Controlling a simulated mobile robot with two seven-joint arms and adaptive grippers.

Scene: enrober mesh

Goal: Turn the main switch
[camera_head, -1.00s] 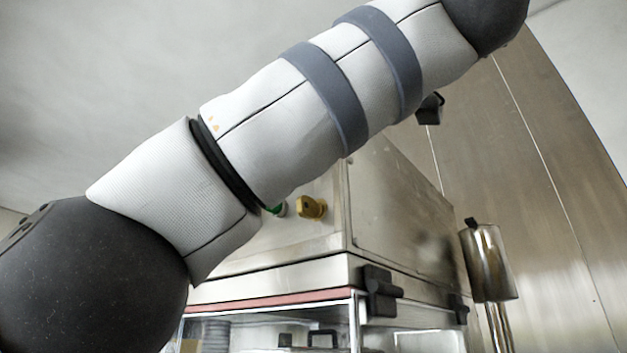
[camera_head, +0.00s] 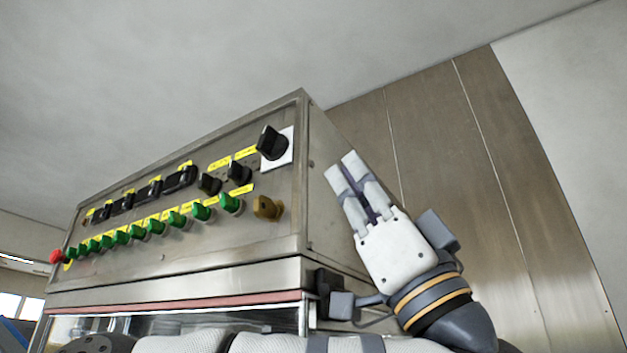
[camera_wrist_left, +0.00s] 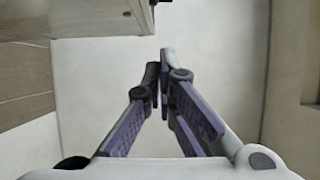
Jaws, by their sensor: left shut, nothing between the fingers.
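The main switch (camera_head: 271,143) is a large black rotary knob on a white square plate, at the upper right of the metal control panel (camera_head: 200,240) in the head view. My left gripper (camera_head: 346,168) is right of the panel's right-hand edge, with its fingers pointing up and slightly left. Its fingers are shut and empty, apart from the switch. In the left wrist view the fingertips (camera_wrist_left: 159,70) meet in front of a pale surface. The switch cannot be made out in the wrist view. My right gripper is not in view.
The panel carries several green buttons (camera_head: 202,210), smaller black knobs (camera_head: 239,172), a yellow-brown knob (camera_head: 267,208) and a red button (camera_head: 57,256). A black latch (camera_head: 327,290) sits on the cabinet's corner. A metal wall (camera_head: 440,150) stands behind the gripper.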

